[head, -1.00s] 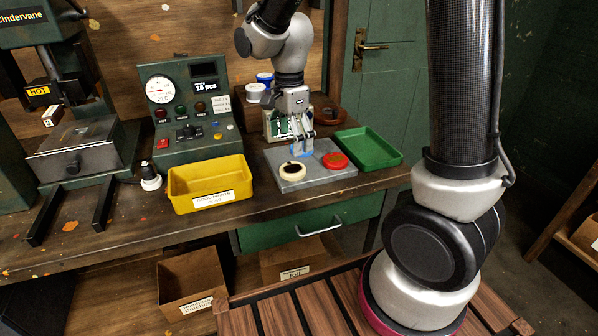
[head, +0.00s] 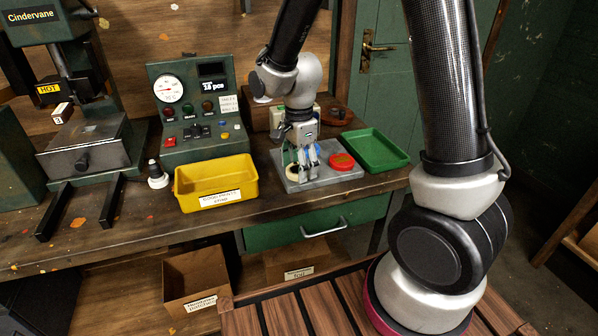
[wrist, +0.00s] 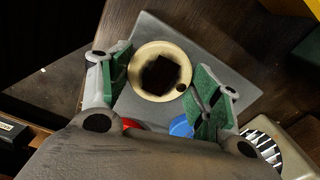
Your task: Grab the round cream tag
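The round cream tag (wrist: 138,76) has a dark centre and a small dark hole near its edge. It lies on the grey plate (wrist: 232,68), between the green-padded fingers of my gripper (wrist: 165,76), which are open. In the head view my gripper (head: 303,168) points down over the left part of the plate and partly covers the cream tag (head: 291,171). A red round tag (head: 342,161) lies to the right on the plate. A blue tag (wrist: 181,126) shows partly between the fingers, behind the cream one. I cannot tell whether the fingers touch the cream tag.
A green tray (head: 375,150) stands right of the plate and a yellow bin (head: 216,182) left of it. A control box (head: 196,112) and a press (head: 88,145) stand farther left. The bench's front edge runs close before the plate.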

